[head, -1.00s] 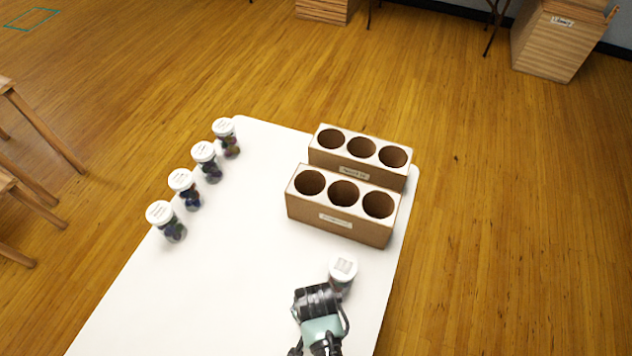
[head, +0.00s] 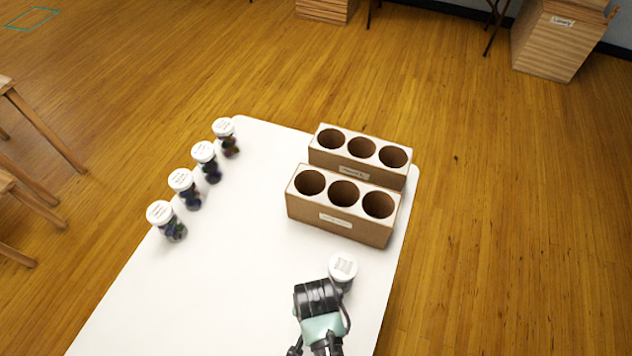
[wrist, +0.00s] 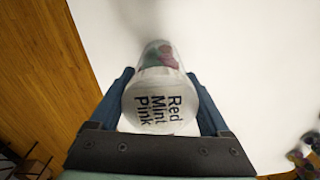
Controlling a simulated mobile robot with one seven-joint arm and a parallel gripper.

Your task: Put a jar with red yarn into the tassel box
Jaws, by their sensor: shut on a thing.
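My gripper (wrist: 161,82) is shut on a clear jar (wrist: 158,54) with a white lid reading "Red Mint Pink"; reddish and green contents show through its side. In the head view this jar (head: 342,268) is near the table's right edge, in front of the boxes, with my gripper (head: 330,288) beside it. I cannot tell whether it touches the table.
Several white-lidded jars stand in a row along the table's left edge, the nearest (head: 166,222) and the farthest (head: 226,138) among them. The white table (head: 240,270) is clear in the middle. A labelled wooden crate (head: 545,50) stands on the floor beyond.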

